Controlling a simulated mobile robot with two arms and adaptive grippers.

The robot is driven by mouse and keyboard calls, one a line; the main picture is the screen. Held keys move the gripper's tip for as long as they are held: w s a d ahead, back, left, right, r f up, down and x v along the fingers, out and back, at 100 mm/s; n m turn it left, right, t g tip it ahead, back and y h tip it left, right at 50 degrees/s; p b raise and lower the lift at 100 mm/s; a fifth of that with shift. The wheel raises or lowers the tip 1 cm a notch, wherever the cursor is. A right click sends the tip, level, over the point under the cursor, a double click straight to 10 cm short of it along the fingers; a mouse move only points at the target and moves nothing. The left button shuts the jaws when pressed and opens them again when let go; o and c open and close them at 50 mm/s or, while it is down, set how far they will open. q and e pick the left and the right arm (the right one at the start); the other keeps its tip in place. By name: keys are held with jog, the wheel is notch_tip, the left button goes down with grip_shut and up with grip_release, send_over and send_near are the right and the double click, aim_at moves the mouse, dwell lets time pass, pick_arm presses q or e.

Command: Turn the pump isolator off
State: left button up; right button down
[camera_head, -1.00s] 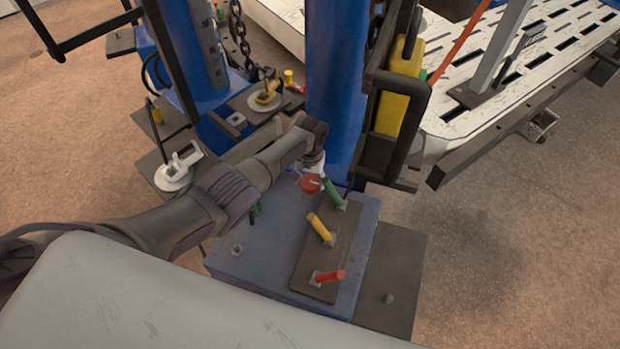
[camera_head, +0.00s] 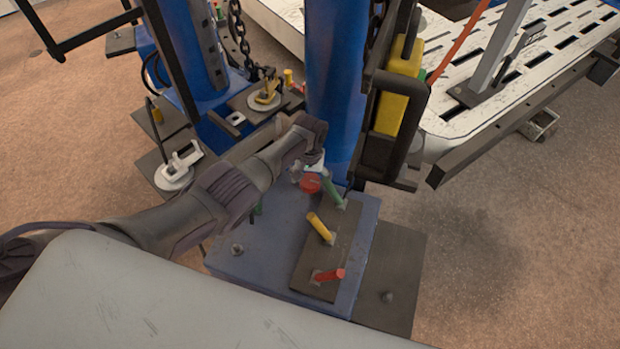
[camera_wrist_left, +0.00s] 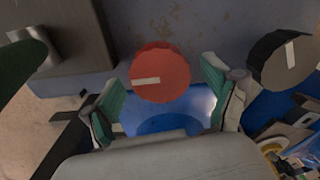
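A round red knob (camera_wrist_left: 160,76) with a white pointer mark sits in front of a blue-grey panel in the left wrist view. Its mark lies nearly level, pointing to the picture's left. My left gripper (camera_wrist_left: 163,84) is open, with its green-padded fingers on either side of the knob and small visible gaps. In the head view the red knob (camera_head: 310,185) shows just below my left gripper (camera_head: 312,170), partly hidden by it. A dark knob (camera_wrist_left: 280,60) with a white mark sits to the right. My right gripper is not in view.
Green (camera_head: 333,192), yellow (camera_head: 319,227) and red (camera_head: 329,275) levers stand on a dark plate near the red knob. A blue column (camera_head: 335,85) rises behind. A yellow block (camera_head: 398,95) in a dark frame is to the right. Open floor lies further right.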

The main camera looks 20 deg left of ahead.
aim_at(309, 180)
pick_arm(q)
notch_tip(309, 180, up, 12)
dwell(0.7)
jog(key=shift+s, duration=0.1)
dwell(0.4)
